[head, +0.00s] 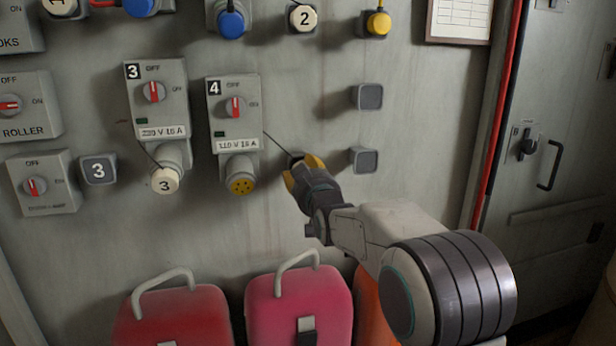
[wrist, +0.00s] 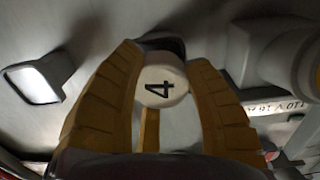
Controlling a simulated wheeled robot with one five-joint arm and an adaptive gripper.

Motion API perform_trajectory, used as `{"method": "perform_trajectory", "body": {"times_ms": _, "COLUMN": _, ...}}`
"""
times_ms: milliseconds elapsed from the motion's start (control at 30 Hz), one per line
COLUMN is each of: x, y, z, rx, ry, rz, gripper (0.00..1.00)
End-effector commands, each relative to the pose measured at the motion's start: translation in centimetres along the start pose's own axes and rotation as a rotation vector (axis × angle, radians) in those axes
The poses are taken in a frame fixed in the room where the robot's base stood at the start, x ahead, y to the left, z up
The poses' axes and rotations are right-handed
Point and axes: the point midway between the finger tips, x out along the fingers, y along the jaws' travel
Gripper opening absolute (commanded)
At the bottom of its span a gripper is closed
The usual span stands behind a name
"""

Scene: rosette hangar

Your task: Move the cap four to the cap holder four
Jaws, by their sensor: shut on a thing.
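The cap four (wrist: 163,86) is pale with a black 4 and sits between the yellow fingers of my gripper (wrist: 160,100) in the wrist view. My gripper is shut on it. In the head view my gripper (head: 303,172) is close to the wall, right of the number 4 box, and hides most or all of the cap. A dark square holder (wrist: 160,43), likely the cap holder four, shows just behind the cap; its label is hidden. It also shows partly behind the fingers in the head view (head: 294,157). I cannot tell whether cap and holder touch.
The number 4 switch box (head: 233,115) has an uncovered yellow socket (head: 241,186). A thin cord (head: 277,143) runs from the box to my gripper. Two blank square holders (head: 368,97) (head: 362,160) are to the right. Red and pink cases (head: 298,305) stand below.

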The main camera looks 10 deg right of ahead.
Motion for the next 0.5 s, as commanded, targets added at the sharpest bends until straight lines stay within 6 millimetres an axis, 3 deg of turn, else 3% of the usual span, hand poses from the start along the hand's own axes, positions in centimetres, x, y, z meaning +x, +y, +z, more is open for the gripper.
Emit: {"method": "perform_trajectory", "body": {"times_ms": 500, "x": 0.29, "y": -0.13, "z": -0.06, "rx": 0.000, "ry": 0.002, "rz": -0.002, "gripper": 0.10}}
